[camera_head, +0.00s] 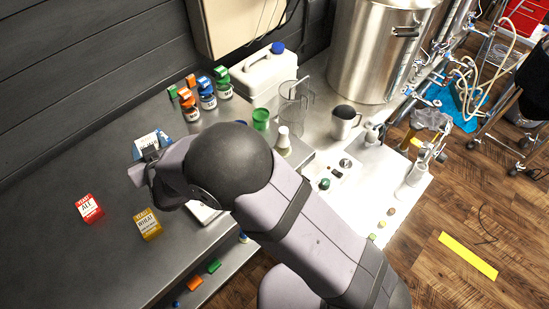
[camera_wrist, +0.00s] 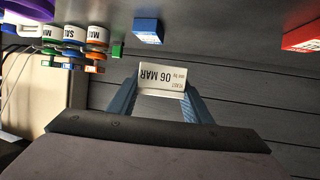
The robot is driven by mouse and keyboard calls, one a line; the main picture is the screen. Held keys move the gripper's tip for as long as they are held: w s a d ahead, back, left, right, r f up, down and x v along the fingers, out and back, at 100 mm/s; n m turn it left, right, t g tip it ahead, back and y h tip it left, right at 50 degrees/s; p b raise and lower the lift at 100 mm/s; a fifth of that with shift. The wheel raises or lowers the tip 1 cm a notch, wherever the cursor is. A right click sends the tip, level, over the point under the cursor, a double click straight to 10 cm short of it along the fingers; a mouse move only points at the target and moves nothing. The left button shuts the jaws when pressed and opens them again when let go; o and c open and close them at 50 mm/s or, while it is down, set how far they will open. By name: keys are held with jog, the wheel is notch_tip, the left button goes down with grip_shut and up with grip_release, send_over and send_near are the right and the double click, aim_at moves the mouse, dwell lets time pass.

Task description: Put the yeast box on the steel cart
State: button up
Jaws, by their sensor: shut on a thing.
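My gripper (camera_wrist: 160,88) is shut on a small box (camera_wrist: 162,77) with a white face. Its print is upside down in the wrist view and reads a best-by date, 06 MAR. The bluish fingers press its two sides. A red yeast box (camera_head: 89,208) and a yellow yeast box (camera_head: 148,224) rest on the dark counter. Wheeled steel frames (camera_head: 492,128) stand at the far right; I cannot tell which is the steel cart.
Spice jars (camera_head: 207,98) with coloured lids, a white jug (camera_head: 265,75) and a steel kettle (camera_head: 372,50) stand right of the box. A blue box (camera_wrist: 147,31) shows in the wrist view. A yellow strip (camera_head: 468,255) lies on the wooden floor. The counter's left is clear.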

jog(key=w+d+m+t+h+p, duration=0.1)
jog(key=w+d+m+h+p, duration=0.15)
jog(key=d, duration=0.75)
jog(key=w+d+m+t+h+p, duration=0.1)
jog(key=w+d+h+p, duration=0.2)
jog(key=d, duration=0.7)
jog(key=m+g+h, duration=0.4)
jog(key=m+h, duration=0.8)
send_over(361, 205)
notch_tip(361, 205, down, 7)
notch_tip(361, 205, down, 4)
jog(key=b, duration=0.3)
jog(key=shift+s+r+y, duration=0.15)
jog(key=shift+r+y, duration=0.05)
jog(key=shift+y, duration=0.05)
jog(key=shift+f+p, duration=0.45)
jog(key=shift+f, duration=1)
jog(key=shift+f, duration=0.1)
jog(key=shift+f+p, duration=0.3)
jog(key=shift+f, duration=1.5)
jog(key=shift+f, duration=0.15)
